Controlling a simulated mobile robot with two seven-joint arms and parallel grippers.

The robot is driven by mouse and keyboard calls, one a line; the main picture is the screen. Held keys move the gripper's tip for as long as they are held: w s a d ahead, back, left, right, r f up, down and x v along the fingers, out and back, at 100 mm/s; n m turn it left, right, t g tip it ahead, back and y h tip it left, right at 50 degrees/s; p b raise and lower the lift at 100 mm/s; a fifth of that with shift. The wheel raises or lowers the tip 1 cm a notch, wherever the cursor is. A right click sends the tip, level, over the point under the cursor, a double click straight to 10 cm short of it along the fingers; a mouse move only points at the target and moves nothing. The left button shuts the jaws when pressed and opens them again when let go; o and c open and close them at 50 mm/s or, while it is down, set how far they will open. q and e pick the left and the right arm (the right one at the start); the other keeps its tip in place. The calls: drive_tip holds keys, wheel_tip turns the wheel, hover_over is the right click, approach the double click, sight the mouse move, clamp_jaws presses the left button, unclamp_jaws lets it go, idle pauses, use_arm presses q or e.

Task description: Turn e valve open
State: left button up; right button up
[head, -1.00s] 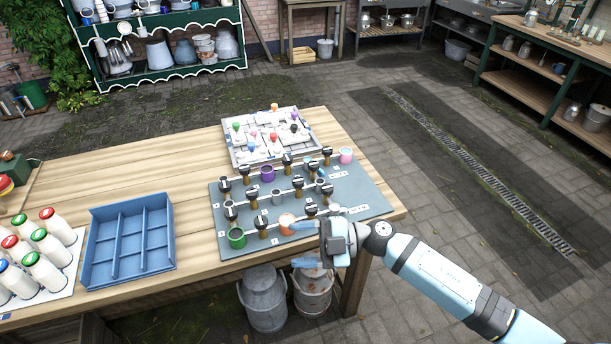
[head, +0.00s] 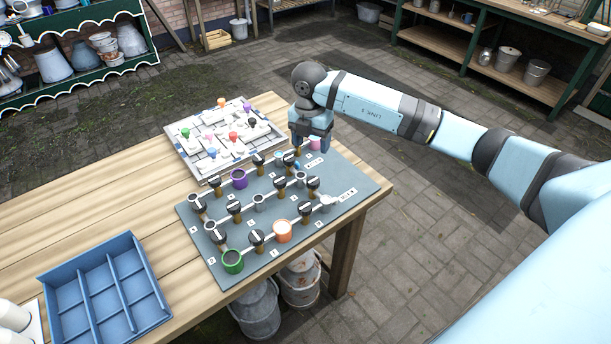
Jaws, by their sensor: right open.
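The grey valve board (head: 345,200) lies on the wooden table. It carries several black-topped valves with white stripes, such as one at the front (head: 256,238) and one at the right (head: 312,183), joined by pale pipes. The letters beside them are too small to read, so I cannot tell which is e. My right gripper (head: 297,150) is open and points down over the board's back right corner. It hides the valve there, and I cannot tell whether it touches it. My left gripper is out of view.
A purple cup (head: 239,179), a green cup (head: 232,261), an orange cup (head: 282,231) and a partly hidden pink cup (head: 316,144) stand on the board. A white puzzle-like board (head: 187,152) lies behind. A blue divided tray (head: 152,318) stands at front left.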

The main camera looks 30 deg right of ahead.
sight(313, 180)
drive_tip(key=f, duration=0.4)
drive_tip(key=f+p, duration=0.1)
drive_tip(key=f, duration=0.8)
drive_tip(key=shift+s+d+p, duration=0.1)
drive_tip(key=shift+s+p, duration=0.25)
drive_tip(key=c, duration=0.9)
